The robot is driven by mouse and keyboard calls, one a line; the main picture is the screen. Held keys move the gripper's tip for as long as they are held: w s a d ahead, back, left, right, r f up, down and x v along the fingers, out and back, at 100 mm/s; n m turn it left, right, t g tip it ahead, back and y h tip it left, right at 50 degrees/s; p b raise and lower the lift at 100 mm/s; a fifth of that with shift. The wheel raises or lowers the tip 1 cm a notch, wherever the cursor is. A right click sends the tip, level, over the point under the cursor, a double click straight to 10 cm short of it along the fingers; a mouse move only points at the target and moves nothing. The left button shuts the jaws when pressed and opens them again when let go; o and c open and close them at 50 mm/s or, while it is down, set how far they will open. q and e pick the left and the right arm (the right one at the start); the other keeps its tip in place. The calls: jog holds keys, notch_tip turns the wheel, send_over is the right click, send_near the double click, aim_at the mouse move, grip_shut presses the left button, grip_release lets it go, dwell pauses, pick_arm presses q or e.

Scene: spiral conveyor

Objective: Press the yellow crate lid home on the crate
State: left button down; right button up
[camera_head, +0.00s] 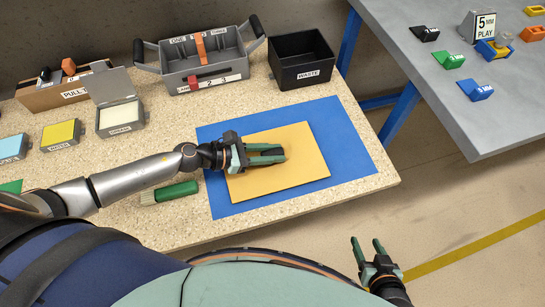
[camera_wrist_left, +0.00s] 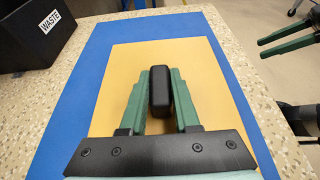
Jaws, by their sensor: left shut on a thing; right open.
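The yellow lid (camera_head: 300,163) is a flat, nearly square panel lying over the blue mat; it also shows in the left wrist view (camera_wrist_left: 215,108). A black block-shaped handle (camera_wrist_left: 160,88) stands at its middle. My left gripper (camera_head: 266,154) is shut on this handle, with a green finger on each side, low over the lid. No crate walls show beneath the lid, and I cannot tell what is under it. A grey crate with black-gripped handles (camera_head: 206,72) stands at the back of the table. My right gripper (camera_head: 368,250) is open and empty, off the table's front edge.
The blue mat (camera_head: 347,140) surrounds the lid. A black waste bin (camera_head: 302,62) stands behind it. A green-handled brush (camera_head: 177,191) lies left of the mat. Small boxes line the table's left. A grey table (camera_head: 440,60) with colored blocks stands right, across a gap.

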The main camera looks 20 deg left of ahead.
aim_at(272, 152)
dwell(0.4)
pick_arm(q)
jog(key=shift+r, duration=0.5)
notch_tip(272, 152, up, 3)
jog(key=shift+f+p, duration=0.2)
jog(key=shift+p, duration=0.55)
jog(key=s+a+r, duration=0.6)
jog(key=s+r, duration=0.3)
jog(key=s, duration=0.3)
jog(key=shift+s+a+r, duration=0.15)
jog(key=shift+s+r, duration=0.1)
